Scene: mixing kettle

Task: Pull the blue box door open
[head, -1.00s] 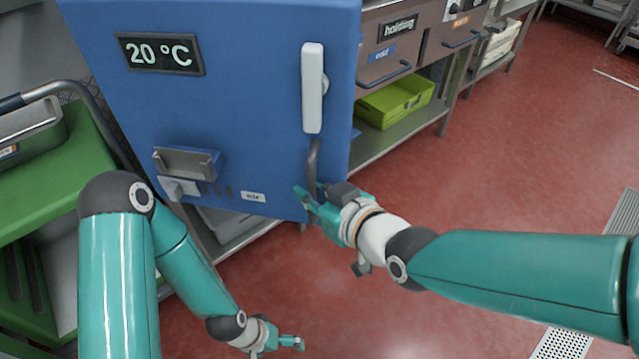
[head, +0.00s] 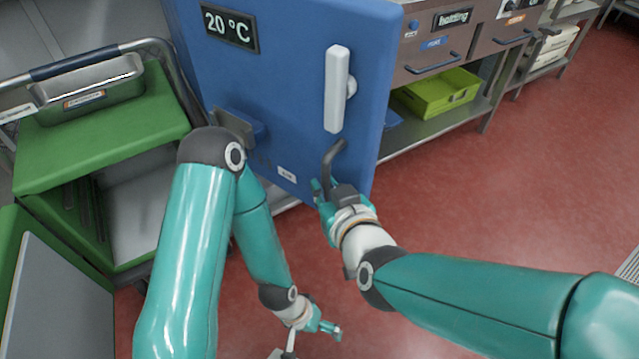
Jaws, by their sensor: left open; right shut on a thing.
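The blue box door (head: 290,95) fills the upper middle of the head view, with a 20 °C display and a long white upright fitting (head: 338,90). A grey bent handle (head: 331,160) sits below that fitting near the door's right edge. My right gripper (head: 327,190) is shut on the lower part of this handle; its fingers partly hide the grip. My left gripper (head: 328,330) is open and empty, low over the floor, apart from the door. My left arm hides part of the door's lower left. I cannot tell how far the door stands open.
A green cart (head: 95,140) with a metal pan (head: 90,88) stands left of the door. A steel counter with drawers (head: 440,55) and a lime green bin (head: 440,93) on its lower shelf is at the right. Red floor (head: 500,200) is free at the right.

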